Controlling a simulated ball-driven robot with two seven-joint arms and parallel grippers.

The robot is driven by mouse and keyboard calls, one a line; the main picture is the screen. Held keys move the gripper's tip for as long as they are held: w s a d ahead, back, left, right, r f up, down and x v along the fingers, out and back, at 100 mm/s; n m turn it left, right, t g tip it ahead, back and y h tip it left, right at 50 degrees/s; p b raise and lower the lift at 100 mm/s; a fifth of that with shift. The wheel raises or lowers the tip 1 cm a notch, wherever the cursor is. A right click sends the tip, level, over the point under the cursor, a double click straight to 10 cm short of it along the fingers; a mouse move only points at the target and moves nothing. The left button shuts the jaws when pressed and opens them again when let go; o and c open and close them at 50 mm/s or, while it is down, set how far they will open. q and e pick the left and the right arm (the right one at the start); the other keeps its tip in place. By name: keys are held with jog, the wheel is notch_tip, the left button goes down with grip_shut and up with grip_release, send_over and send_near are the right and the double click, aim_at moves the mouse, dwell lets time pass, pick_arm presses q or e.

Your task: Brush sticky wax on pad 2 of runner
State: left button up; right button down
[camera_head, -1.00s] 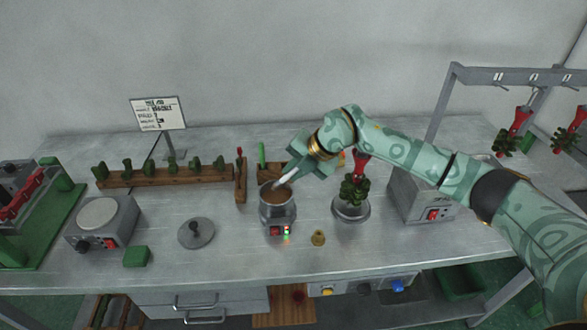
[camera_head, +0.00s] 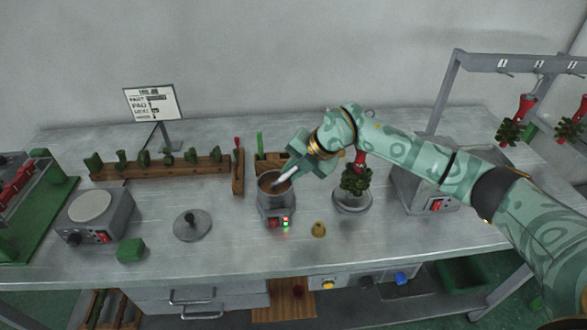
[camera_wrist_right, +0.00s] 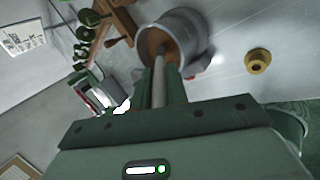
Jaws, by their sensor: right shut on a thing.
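The wax pot (camera_head: 276,205) is a small grey metal cup with brown wax in it and a lit green light on its front. My right gripper (camera_head: 298,175) is shut on a pale, thin brush (camera_head: 284,182), tilted with its lower end inside the pot. In the right wrist view the brush (camera_wrist_right: 159,82) runs between the fingers into the pot (camera_wrist_right: 180,38); its tip is hidden in the wax. I cannot make out which part is pad 2. My left gripper is not in view.
A wooden rack (camera_head: 160,170) with several green pieces stands at the back left, below a sign (camera_head: 153,103). A rail (camera_head: 515,64) holds red-green trees.

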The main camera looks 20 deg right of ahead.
jog(key=shift+f, duration=0.65)
dwell(0.5)
jog(key=shift+s+f, duration=0.1)
jog(key=shift+f, duration=0.05)
dwell(1.4)
notch_tip(320, 180, up, 7)
jog(key=p, duration=0.6)
jog(key=shift+r, duration=0.2)
jog(key=shift+f, duration=0.1)
dwell(0.4)
